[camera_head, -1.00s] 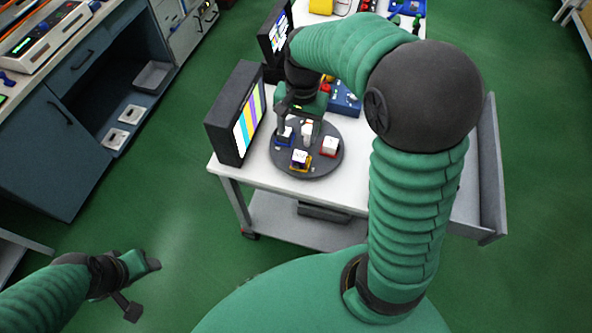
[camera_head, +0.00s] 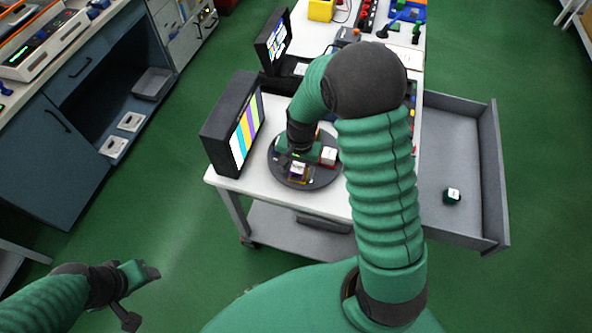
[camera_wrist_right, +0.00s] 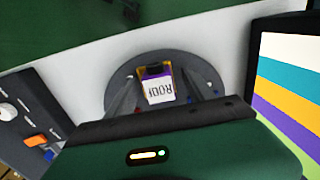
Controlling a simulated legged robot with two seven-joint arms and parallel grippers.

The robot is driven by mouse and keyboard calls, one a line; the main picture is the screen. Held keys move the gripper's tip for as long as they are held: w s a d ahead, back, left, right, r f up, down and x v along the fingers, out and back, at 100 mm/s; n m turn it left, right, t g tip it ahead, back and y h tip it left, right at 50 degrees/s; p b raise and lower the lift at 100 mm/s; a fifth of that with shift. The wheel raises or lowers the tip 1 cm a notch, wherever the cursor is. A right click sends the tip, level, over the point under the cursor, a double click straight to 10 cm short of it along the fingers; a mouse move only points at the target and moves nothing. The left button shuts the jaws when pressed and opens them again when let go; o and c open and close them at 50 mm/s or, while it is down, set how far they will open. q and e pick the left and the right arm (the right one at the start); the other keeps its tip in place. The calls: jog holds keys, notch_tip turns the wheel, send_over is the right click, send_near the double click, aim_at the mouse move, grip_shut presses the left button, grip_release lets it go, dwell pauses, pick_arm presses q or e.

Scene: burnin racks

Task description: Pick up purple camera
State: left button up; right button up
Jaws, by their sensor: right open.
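The purple camera (camera_head: 298,170) is a small white block with purple trim and a yellow base, at the front of the round dark turntable (camera_head: 318,182). In the right wrist view it (camera_wrist_right: 158,90) shows lettering on its white face. My right gripper (camera_wrist_right: 158,98) is open and empty, with one finger on each side of the camera; contact cannot be told. In the head view my right gripper (camera_head: 296,158) is just behind the camera and partly hides the turntable. My left gripper (camera_head: 142,294) is open and empty, low at the left, far from the table.
A white and red block (camera_head: 328,156) sits on the turntable, right of the purple camera. A monitor with coloured stripes (camera_head: 240,128) stands close on the left.

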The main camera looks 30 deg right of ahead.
jog(key=shift+s+d, duration=0.1)
jog(key=shift+d, duration=0.25)
jog(key=c, duration=0.7)
jog(key=shift+a+r, duration=0.15)
jog(key=shift+a, duration=0.35)
grip_shut()
jog(key=shift+d, duration=0.1)
